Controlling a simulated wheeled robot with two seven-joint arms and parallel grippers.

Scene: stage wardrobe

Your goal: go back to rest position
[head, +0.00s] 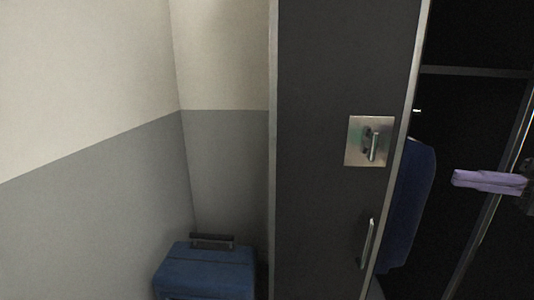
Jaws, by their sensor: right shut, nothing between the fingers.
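My right gripper (460,178) comes in from the right edge in the head view. Its purple fingers are closed together with nothing between them, and they point left. It is in front of the dark wardrobe interior, right of the dark door (325,110) and apart from it. My left gripper is not in the head view.
The door has a metal latch plate (355,155) and a bar handle (367,243) near its right edge. A dark blue garment (410,205) shows behind that edge. A blue suitcase (205,272) stands at the bottom left by the two-tone wall (90,160).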

